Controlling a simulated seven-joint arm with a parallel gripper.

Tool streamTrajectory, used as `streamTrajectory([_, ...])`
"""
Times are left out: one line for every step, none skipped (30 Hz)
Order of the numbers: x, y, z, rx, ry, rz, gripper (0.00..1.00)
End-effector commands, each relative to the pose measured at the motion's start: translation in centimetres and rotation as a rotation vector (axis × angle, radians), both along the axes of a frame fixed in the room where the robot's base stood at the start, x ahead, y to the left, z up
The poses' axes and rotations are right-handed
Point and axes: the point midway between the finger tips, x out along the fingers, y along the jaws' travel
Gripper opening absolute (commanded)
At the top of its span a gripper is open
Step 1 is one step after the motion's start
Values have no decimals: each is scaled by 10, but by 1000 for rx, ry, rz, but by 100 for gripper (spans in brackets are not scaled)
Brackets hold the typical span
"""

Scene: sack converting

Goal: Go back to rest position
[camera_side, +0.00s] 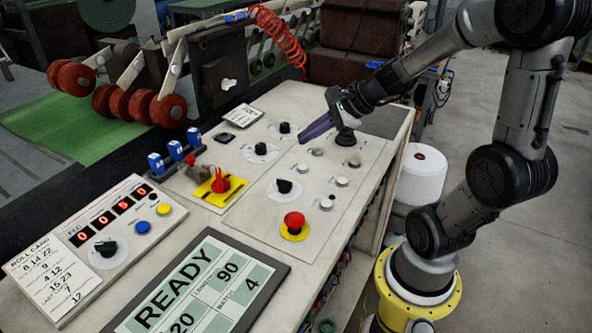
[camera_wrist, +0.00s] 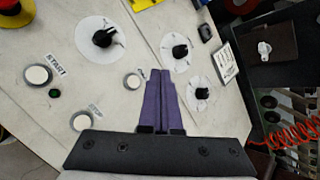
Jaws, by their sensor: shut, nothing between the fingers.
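My gripper (camera_side: 303,139) has long purple fingers and hangs in the air over the far half of the control panel (camera_side: 250,215). In the wrist view the fingers of my gripper (camera_wrist: 160,72) lie side by side, closed, with nothing between them. They point toward black knobs on white dials. One black knob (camera_wrist: 180,51) is just beyond the tips, and another (camera_wrist: 201,93) is to their right. I cannot tell the exact height of the tips above the panel.
A red mushroom button (camera_side: 294,222) and a red switch on a yellow plate (camera_side: 219,186) stand up from the panel. A READY screen (camera_side: 197,290) lies at the front. A red coiled hose (camera_side: 280,38) hangs behind. A white roll (camera_side: 420,177) stands right of the panel.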

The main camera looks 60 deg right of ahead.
Motion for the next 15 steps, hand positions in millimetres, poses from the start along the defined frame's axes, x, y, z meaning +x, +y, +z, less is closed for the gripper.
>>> streamTrajectory([2,5,1,-1,-2,15,0])
streamTrajectory([3,9,2,-4,-6,30,0])
streamTrajectory([6,18,7,-14,-17,57,0])
streamTrajectory([8,26,12,-24,-30,84,0])
streamTrajectory([10,37,19,-40,-44,117,0])
streamTrajectory([9,53,27,-70,-60,178,0])
streamTrajectory([6,67,33,-102,-70,238,0])
streamTrajectory([2,82,39,-144,-80,309,0])
streamTrajectory([-7,102,45,-209,-93,416,0])
streamTrajectory([-15,115,49,-267,-102,502,0])
streamTrajectory([-25,127,52,-330,-112,591,0])
streamTrajectory([-39,141,55,-420,-124,713,0])
streamTrajectory([-50,149,56,-492,-132,804,0])
streamTrajectory([-61,155,57,-564,-141,891,0])
streamTrajectory([-76,160,57,-661,-148,1003,0])
